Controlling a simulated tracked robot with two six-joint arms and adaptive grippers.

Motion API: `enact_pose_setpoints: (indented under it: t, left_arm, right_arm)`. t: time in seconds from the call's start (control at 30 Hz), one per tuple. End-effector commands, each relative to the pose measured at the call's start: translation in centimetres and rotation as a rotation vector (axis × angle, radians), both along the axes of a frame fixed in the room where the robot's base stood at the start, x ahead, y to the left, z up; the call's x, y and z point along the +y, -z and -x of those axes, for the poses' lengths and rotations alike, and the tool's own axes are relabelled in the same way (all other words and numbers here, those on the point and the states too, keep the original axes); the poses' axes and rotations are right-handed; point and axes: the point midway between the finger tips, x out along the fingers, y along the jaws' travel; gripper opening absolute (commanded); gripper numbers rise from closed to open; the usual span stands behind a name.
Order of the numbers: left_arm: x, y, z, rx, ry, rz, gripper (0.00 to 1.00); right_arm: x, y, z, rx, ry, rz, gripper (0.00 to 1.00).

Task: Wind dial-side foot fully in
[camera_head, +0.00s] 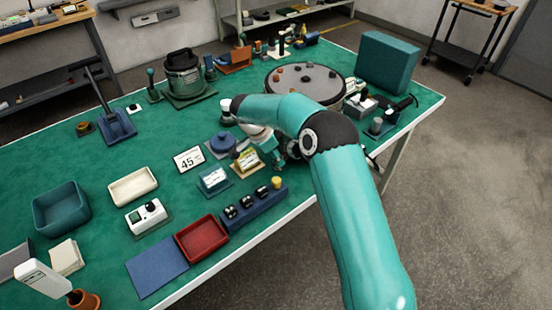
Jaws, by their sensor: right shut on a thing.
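My right arm reaches in from the bottom right and bends back down over the table's near edge. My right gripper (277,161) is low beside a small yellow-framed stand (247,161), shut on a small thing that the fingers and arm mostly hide. I cannot make out a foot or tell which side has a dial. A blue round piece (219,146) sits just left of the wrist. A wide grey disc (305,80) with several stones on it stands behind the arm. My left gripper is not in view.
A blue block with black knobs (252,207), a red tray (201,238) and a "45" card (188,160) stand left of the gripper. A dark lidded pot (183,75) and a teal box (386,62) are farther back. The green table top (105,175) has clear patches at left.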

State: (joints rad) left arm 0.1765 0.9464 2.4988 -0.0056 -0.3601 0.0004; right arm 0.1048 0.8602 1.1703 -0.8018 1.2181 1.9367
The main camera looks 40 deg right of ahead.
Motion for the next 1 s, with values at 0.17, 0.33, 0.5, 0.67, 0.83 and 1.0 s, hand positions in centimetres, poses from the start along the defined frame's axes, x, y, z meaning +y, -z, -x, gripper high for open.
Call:
enact_pose_setpoints:
  t: [0.17,0.33,0.5,0.67,0.83,1.0]
  left_arm:
    - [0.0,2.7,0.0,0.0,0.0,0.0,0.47]
    - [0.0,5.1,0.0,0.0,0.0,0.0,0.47]
    - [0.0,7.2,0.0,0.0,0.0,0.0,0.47]
    - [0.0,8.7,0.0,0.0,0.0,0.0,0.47]
    - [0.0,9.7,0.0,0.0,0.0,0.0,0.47]
    - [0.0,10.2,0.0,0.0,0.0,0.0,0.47]
  right_arm:
    - [0.0,0.5,0.0,-0.007,-0.112,0.002,0.0]
    - [0.0,0.5,0.1,-0.009,-0.259,0.003,0.0]
    - [-0.1,0.4,0.3,-0.009,-0.42,0.003,0.0]
    - [-0.1,0.3,0.4,-0.009,-0.571,0.003,0.0]
    - [-0.2,0.1,0.5,-0.008,-0.721,0.003,0.0]
    - [-0.3,-0.1,0.5,-0.009,-0.843,0.003,0.0]
